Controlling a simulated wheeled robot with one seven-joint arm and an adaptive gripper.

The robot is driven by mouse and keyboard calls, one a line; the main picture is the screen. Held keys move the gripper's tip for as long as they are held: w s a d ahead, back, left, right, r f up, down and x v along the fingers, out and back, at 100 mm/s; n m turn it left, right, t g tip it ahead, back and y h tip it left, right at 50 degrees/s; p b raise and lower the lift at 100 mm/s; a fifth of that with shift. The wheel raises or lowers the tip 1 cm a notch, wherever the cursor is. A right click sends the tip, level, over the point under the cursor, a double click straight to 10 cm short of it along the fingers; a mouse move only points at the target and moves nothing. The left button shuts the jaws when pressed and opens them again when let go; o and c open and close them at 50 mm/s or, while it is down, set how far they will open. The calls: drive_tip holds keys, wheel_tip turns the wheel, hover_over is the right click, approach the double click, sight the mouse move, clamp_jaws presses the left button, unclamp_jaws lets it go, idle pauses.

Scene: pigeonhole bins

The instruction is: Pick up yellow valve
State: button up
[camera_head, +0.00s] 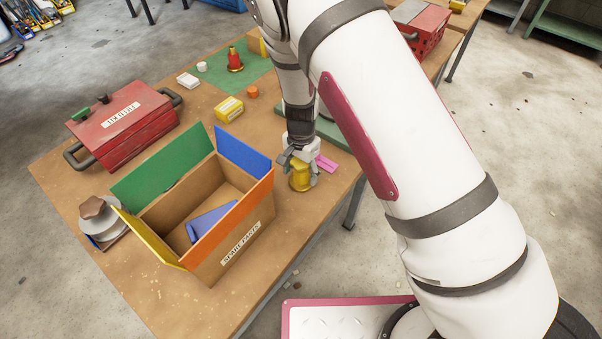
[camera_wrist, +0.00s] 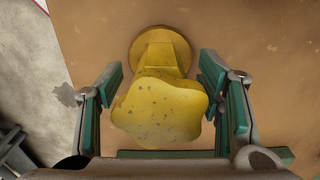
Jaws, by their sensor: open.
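The yellow valve (camera_head: 299,177) stands on the wooden table near its right edge, in the head view. In the wrist view the yellow valve (camera_wrist: 160,100) shows a lobed, speckled knob above a round base on the table. My gripper (camera_head: 298,166) is lowered over the valve. In the wrist view my gripper (camera_wrist: 168,95) is open, with one green-padded finger on each side of the knob. A gap shows between the right finger and the knob; the left finger is very close to it, and I cannot tell if it touches.
An open cardboard box (camera_head: 240,232) labelled spare parts stands left of my gripper, with a blue piece (camera_head: 211,221) inside. A pink item (camera_head: 326,162) lies just right of the valve. A red toolbox (camera_head: 124,122) and a yellow box (camera_head: 229,109) stand farther back.

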drive_tip(key=shift+f, duration=0.75)
drive_tip(key=shift+c, duration=0.5)
clamp_jaws()
drive_tip(key=shift+w, duration=0.1)
drive_tip(key=shift+r, duration=0.1)
wheel_tip(320, 180, up, 10)
drive_tip(key=shift+f+b, duration=0.1)
drive_tip(key=shift+b, duration=0.4)
